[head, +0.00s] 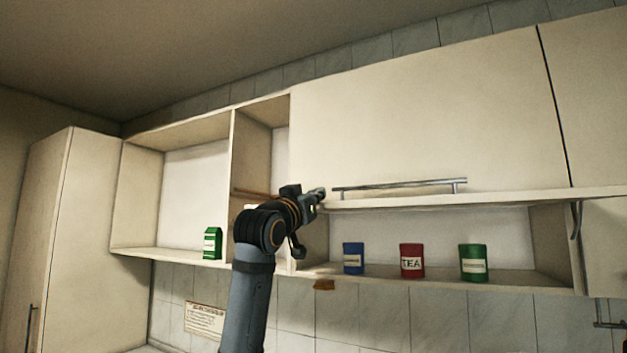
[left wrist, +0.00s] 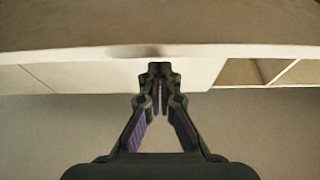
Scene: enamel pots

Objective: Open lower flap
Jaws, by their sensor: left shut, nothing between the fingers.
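The lower flap (head: 520,197) shows as a thin pale board seen nearly edge-on in the head view. It sticks out below the large upper door, and the compartment beneath it is exposed. A metal bar handle (head: 400,186) runs along its top side. My left gripper (head: 318,194) is shut and empty at the flap's left end, just left of the handle. In the left wrist view the closed fingertips (left wrist: 161,72) lie in front of a pale board edge (left wrist: 70,54); I cannot tell whether they touch it. My right gripper is out of view.
Blue (head: 353,258), red (head: 411,261) and green (head: 473,263) tins stand on the shelf under the flap. A green carton (head: 212,243) stands in the open left compartment. A tall cabinet (head: 85,220) is at the far left. Free space lies in front of the cabinets.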

